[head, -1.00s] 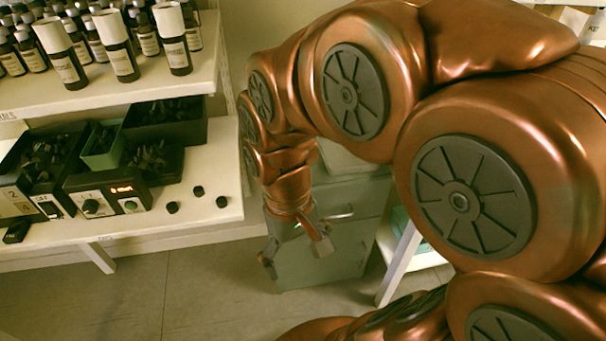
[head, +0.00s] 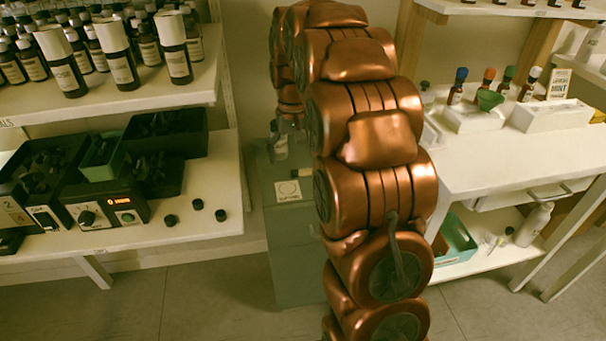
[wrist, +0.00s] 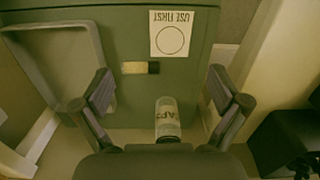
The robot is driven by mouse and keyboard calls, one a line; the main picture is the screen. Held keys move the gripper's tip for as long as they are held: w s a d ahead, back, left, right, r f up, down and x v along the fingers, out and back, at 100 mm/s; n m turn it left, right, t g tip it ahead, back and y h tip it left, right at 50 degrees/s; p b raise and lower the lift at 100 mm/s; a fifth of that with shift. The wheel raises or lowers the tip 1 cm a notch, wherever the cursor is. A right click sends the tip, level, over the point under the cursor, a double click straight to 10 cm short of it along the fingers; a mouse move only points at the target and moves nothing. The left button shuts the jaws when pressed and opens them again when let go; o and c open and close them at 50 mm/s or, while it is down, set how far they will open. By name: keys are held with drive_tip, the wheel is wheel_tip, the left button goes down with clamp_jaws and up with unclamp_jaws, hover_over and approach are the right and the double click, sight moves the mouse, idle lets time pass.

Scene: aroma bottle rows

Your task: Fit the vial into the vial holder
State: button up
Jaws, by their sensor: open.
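A small clear vial (wrist: 167,118) with a printed label shows in the wrist view, between my open fingers and touching neither. In the head view a pale vial-like shape (head: 280,148) stands on the grey-green cabinet top (head: 268,185), just below my gripper. My gripper (wrist: 160,76) is open and empty; in the head view it is mostly hidden behind my arm. No part is clearly marked as the vial holder; a white block (head: 474,119) with a green funnel-like piece and a longer white block (head: 550,117) sit on the right bench.
A "USE FIRST" card (wrist: 172,36) with a circle and a small yellow-and-black block (wrist: 140,68) lie on the cabinet top. A grey tray (wrist: 60,62) is at its left. A left shelf (head: 150,95) holds bottles. Small coloured-cap bottles (head: 488,82) stand on the right bench.

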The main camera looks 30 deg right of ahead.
hover_over(303, 169)
drive_tip(key=shift+a+f+m, duration=0.25)
drive_tip(key=shift+f+m, duration=0.05)
drive_tip(key=shift+f, duration=0.45)
drive_tip(key=shift+d+f+b, duration=0.2)
drive_tip(key=shift+f+b, duration=0.5)
drive_tip(key=shift+f, duration=3.15)
drive_tip(key=shift+c, duration=0.4)
drive_tip(key=c, duration=1.1)
drive_tip(key=shift+r+t+p, duration=0.3)
drive_tip(key=shift+r, duration=1.3)
drive_tip(key=shift+s+r, duration=0.1)
drive_tip(key=shift+r, duration=0.15)
drive_tip(key=s+a, duration=0.2)
drive_tip(key=s, duration=0.3)
drive_tip(key=s+a+r, duration=0.1)
drive_tip(key=s+a, duration=0.1)
drive_tip(key=s, duration=0.2)
drive_tip(key=s+a+p, duration=0.1)
drive_tip(key=s+a, duration=0.1)
drive_tip(key=s, duration=0.3)
drive_tip(key=shift+s+a+r, duration=0.1)
drive_tip(key=shift+s+r, duration=0.1)
drive_tip(key=shift+s, duration=0.15)
